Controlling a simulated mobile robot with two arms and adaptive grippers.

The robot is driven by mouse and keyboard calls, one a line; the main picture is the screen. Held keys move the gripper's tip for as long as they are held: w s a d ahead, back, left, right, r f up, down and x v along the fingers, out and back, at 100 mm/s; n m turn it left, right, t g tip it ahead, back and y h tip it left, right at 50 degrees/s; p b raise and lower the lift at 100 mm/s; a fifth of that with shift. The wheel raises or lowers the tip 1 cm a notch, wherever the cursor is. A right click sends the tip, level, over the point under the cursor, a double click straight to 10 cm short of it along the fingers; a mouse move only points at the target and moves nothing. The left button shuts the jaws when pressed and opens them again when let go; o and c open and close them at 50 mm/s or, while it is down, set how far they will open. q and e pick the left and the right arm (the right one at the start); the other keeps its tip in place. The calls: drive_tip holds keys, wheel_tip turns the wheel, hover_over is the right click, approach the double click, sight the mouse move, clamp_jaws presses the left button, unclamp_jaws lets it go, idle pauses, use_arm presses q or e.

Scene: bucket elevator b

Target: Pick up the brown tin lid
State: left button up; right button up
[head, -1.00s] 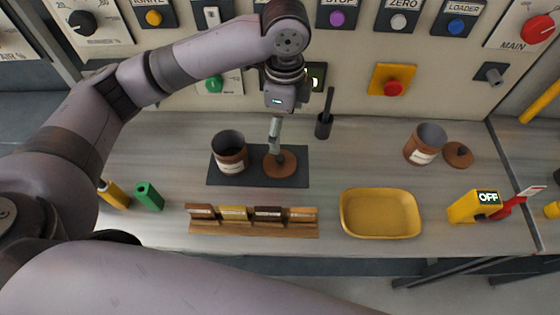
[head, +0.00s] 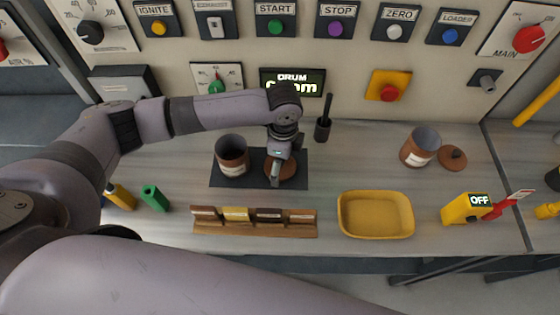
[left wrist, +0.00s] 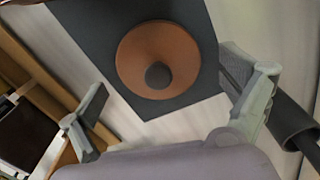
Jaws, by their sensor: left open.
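A brown tin lid (head: 290,174) with a dark round knob lies flat on a dark mat, right of an open brown tin (head: 232,156). The lid also shows in the left wrist view (left wrist: 135,62), knob facing me. My left gripper (head: 275,181) is over the lid in the head view and hides part of it. In the left wrist view the fingers of the left gripper (left wrist: 172,102) are spread wide, with nothing between them; the lid lies beyond their tips. A second brown lid (head: 453,158) lies by another open tin (head: 420,147) at the right. My right gripper is not in view.
The dark mat (head: 250,182) lies mid-counter. A dark cup with a stick (head: 323,129) stands behind it to the right. A wooden rack (head: 255,230) is in front, and a yellow tray (head: 376,232) is front right. The control panel rises behind.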

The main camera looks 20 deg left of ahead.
use_arm(q)
drive_tip(key=shift+f, duration=0.1)
drive_tip(key=shift+c, duration=0.2)
drive_tip(key=c, duration=0.9)
drive_tip(key=shift+c, duration=0.2)
